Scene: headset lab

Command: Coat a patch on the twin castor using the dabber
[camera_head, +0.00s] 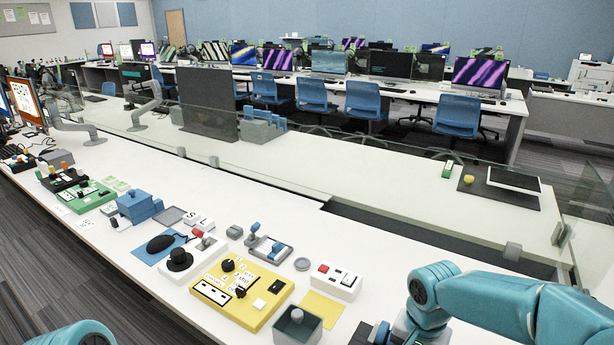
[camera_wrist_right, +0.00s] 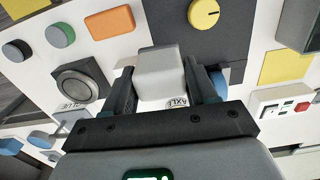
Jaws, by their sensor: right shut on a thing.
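In the right wrist view my right gripper (camera_wrist_right: 161,76) is shut on a pale grey block (camera_wrist_right: 160,66). The block sits between the two dark fingers, and its far end points up the picture. I cannot tell whether this block is the dabber. I cannot make out the twin castor for certain.
A yellow panel with a black knob (camera_head: 214,293), a grey open box (camera_head: 298,328), a yellow sheet (camera_head: 322,309) and a white switch box (camera_head: 337,281) crowd the white bench. A glass screen (camera_head: 290,175) runs behind. In the wrist view a round grey button (camera_wrist_right: 80,84) lies left.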

